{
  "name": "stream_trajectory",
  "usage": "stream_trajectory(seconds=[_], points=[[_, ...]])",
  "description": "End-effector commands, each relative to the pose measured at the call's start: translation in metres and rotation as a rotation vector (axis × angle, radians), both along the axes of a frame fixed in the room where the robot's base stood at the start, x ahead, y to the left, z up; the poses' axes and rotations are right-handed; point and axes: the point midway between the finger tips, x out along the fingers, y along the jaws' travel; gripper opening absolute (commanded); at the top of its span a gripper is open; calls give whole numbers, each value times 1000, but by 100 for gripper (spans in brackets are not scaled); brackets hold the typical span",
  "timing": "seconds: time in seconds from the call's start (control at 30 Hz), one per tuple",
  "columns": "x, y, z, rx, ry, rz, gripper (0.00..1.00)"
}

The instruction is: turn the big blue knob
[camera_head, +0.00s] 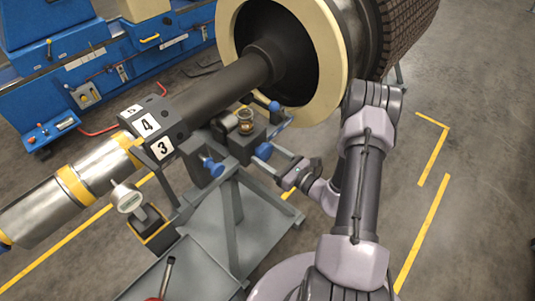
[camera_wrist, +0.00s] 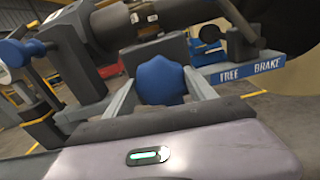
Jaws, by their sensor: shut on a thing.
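A big blue knob (camera_head: 264,151) sits on the side of the grey rotor stand (camera_head: 232,215), at its right. In the wrist view the knob (camera_wrist: 162,80) is in the middle, between the two grey fingers of my gripper (camera_wrist: 163,92). My gripper (camera_head: 271,160) reaches it from the right and is shut on it. The fingers stand one on each side of the knob. The knob's far side is hidden.
Another blue knob (camera_head: 213,168) is on the stand to the left. The rotor shaft (camera_head: 225,83) runs above. A dial gauge (camera_head: 127,198) stands at the left.

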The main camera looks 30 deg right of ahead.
Motion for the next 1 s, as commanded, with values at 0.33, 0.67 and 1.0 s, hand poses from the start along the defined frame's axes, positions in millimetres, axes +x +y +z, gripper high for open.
stream_trajectory(seconds=[0.33,0.67,1.0], points=[[0,-1,1,306,112,0,24],[0,-1,1,600,219,-1,24],[0,-2,0,896,326,-1,24]])
